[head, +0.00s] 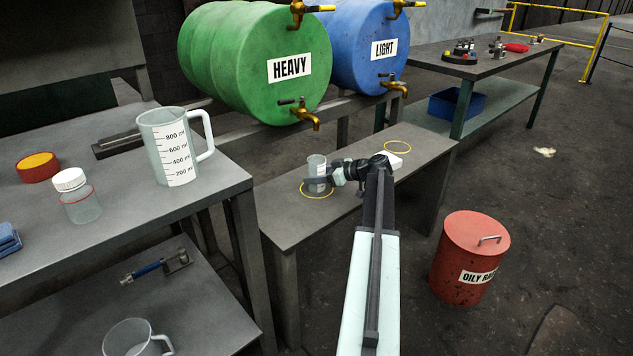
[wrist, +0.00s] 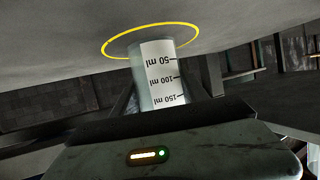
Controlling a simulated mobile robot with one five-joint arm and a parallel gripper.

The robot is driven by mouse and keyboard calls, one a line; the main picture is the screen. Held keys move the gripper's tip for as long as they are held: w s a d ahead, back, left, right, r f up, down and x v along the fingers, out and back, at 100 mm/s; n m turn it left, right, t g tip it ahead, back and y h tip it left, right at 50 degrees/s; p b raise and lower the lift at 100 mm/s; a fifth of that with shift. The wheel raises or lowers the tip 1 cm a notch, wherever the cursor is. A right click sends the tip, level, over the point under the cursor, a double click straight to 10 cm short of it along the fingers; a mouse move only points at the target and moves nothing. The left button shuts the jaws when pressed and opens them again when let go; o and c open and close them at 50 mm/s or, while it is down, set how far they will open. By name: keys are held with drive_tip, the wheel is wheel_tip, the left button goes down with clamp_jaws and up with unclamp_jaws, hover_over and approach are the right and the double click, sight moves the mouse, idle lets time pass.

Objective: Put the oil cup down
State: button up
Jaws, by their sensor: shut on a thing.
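The oil cup (head: 317,166) is a small clear cup with a white ml scale. It is upright over the left yellow ring (head: 304,195) on the low grey bench (head: 285,215), below the green HEAVY drum's tap. My gripper (head: 318,181) is shut on it from the right. In the upside-down wrist view, the cup (wrist: 160,72) shows its 50, 100 and 150 ml marks, and its base lies within the yellow ring (wrist: 107,48). I cannot tell whether the base touches the bench. The gripper's fingers are mostly hidden in the wrist view.
A second yellow ring (head: 410,145) marks the bench to the right. The brass tap (head: 308,116) of the green drum (head: 230,55) hangs above the cup. A large jug (head: 165,150) stands on the left table. A red OILY RAGS bin (head: 468,250) stands at right.

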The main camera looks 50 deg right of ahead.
drive_tip(key=shift+f, duration=0.1)
drive_tip(key=o, duration=1.3)
drive_tip(key=shift+o, duration=0.2)
drive_tip(key=shift+r, duration=0.2)
drive_tip(key=p+v, duration=0.4)
drive_tip(key=v, duration=0.8)
drive_tip(key=shift+p, duration=0.3)
